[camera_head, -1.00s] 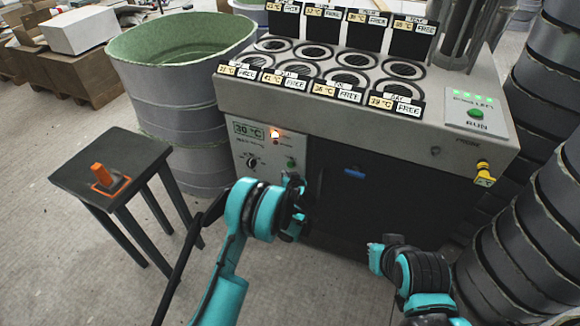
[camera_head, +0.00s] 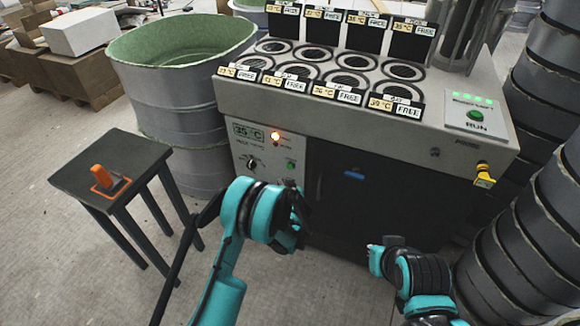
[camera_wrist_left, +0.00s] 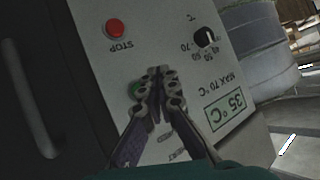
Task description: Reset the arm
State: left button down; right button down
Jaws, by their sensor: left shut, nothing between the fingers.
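My left arm (camera_head: 262,212) reaches up to the front of the grey machine (camera_head: 300,112), in front of its control panel. My left gripper is shut and empty; in the left wrist view its fingertips (camera_wrist_left: 160,78) meet in front of the panel. A green button (camera_wrist_left: 135,90) is partly hidden behind the fingers; whether they touch it I cannot tell. A red STOP button (camera_wrist_left: 115,28), a black dial (camera_wrist_left: 205,38) and a display (camera_wrist_left: 228,106) reading 35 °C are close by.
A dark stool (camera_head: 105,155) with an orange-handled switch (camera_head: 102,178) stands at the left. A large grey drum (camera_head: 185,115) stands behind it. Stacked dark cylinders (camera_head: 515,245) line the right. The machine's top has several round wells and a RUN button (camera_head: 476,115).

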pick_arm(q)
jog(key=s+a+r+g, duration=0.1)
jog(key=s+a+r, duration=0.2)
jog(key=s+r, duration=0.3)
jog(key=s+a+r+g+h, duration=0.1)
jog(key=s+a+r, duration=0.2)
jog(key=r, duration=0.5)
jog(key=s+a+r+g, duration=0.1)
jog(key=s+a+r, duration=0.2)
jog(key=s+r, duration=0.25)
jog(key=s+a+r+g+h, duration=0.1)
jog(key=s, duration=1.1)
jog(key=s+a+r+h, duration=0.1)
jog(key=s, duration=1.1)
jog(key=shift+s+r+m+g+h, duration=0.2)
jog(key=shift+r+m+g+h, duration=0.2)
